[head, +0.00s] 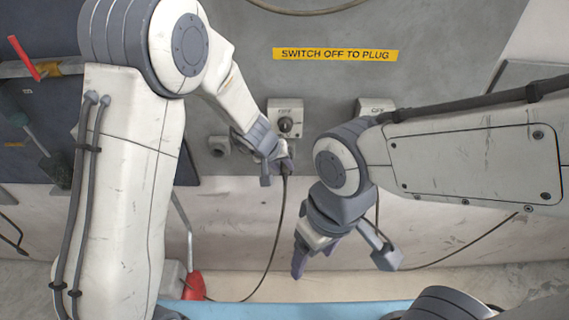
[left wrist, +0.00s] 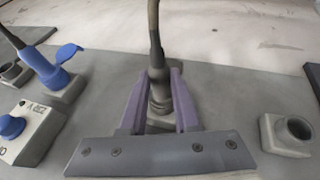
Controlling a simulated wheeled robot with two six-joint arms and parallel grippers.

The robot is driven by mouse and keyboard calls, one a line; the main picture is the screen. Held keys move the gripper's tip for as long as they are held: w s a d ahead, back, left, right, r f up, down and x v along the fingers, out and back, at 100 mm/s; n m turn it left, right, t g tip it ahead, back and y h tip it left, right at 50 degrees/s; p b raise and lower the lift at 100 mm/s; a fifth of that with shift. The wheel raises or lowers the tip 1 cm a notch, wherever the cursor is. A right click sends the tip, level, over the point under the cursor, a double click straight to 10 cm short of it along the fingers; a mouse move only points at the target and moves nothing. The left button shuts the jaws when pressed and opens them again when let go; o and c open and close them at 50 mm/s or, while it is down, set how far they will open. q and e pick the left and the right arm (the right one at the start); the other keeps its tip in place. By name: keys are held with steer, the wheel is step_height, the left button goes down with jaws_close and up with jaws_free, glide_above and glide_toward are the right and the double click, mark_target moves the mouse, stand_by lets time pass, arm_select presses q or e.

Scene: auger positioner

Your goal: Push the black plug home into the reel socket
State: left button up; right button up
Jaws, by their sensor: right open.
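The black plug (left wrist: 158,82) stands between the purple fingers of my left gripper (left wrist: 160,86) in the left wrist view, its dark cable running up and away. The fingers appear closed on its sides. Beneath it a grey socket (left wrist: 158,127) on the panel shows only in part; how deep the plug sits cannot be told. In the head view my left gripper (head: 279,160) is at the panel just below a switch box (head: 285,118), and the arm hides the plug there. My right gripper (head: 340,256) is open and empty, lower and to the right.
An empty round socket shows in the left wrist view (left wrist: 288,134) and the head view (head: 218,146). A blue plug (left wrist: 52,76) and a box with a blue knob (left wrist: 22,135) stand at wrist-view left. A loose cable (head: 268,262) hangs below my left gripper. A yellow label (head: 335,55) is above.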

mark_target(284, 181)
arm_select(q)
jaws_close()
steer(key=shift+s, duration=0.1)
steer(key=shift+s+b, duration=1.65)
steer(key=shift+s, duration=0.65)
